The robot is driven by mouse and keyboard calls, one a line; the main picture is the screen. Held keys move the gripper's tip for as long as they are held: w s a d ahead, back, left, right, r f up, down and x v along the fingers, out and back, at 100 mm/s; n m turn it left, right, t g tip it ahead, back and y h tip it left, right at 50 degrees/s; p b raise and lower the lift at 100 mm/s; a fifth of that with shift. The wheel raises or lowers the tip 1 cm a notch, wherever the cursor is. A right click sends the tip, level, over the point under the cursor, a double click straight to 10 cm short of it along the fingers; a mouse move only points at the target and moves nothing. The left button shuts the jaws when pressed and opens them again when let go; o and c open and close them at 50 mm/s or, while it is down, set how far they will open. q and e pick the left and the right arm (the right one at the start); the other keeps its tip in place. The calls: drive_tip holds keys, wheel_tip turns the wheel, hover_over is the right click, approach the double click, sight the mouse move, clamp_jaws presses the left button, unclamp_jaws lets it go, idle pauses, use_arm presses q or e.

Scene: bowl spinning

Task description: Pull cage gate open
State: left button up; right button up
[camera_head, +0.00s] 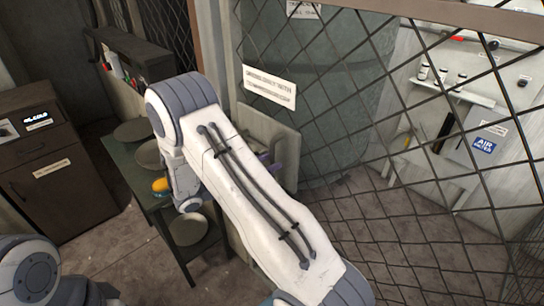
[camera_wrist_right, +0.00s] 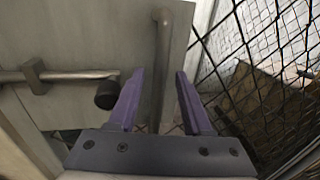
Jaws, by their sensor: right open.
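The cage gate (camera_head: 345,110) is dark wire mesh in a metal frame, with a pale plate (camera_head: 262,135) partly behind my right arm. My right gripper (camera_head: 272,166) has purple fingers, mostly hidden behind the arm in the head view. In the right wrist view the gripper (camera_wrist_right: 160,78) is open, its two fingers pointing at the pale plate. An upright grey bar handle (camera_wrist_right: 161,60) shows between the fingers; I cannot tell if they touch it. A horizontal latch rod (camera_wrist_right: 70,75) with a dark round end lies left of the fingers. My left gripper is out of view.
A dark green table (camera_head: 125,160) with several round bowls or plates and a yellow-orange item (camera_head: 161,185) stands left of the arm. A dark cabinet (camera_head: 55,165) stands further left. Wall equipment with an air filter sign (camera_head: 483,145) shows behind the mesh.

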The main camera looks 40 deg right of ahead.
drive_tip(key=shift+s+d, duration=0.1)
drive_tip(key=shift+d, duration=0.75)
clamp_jaws()
idle(0.8)
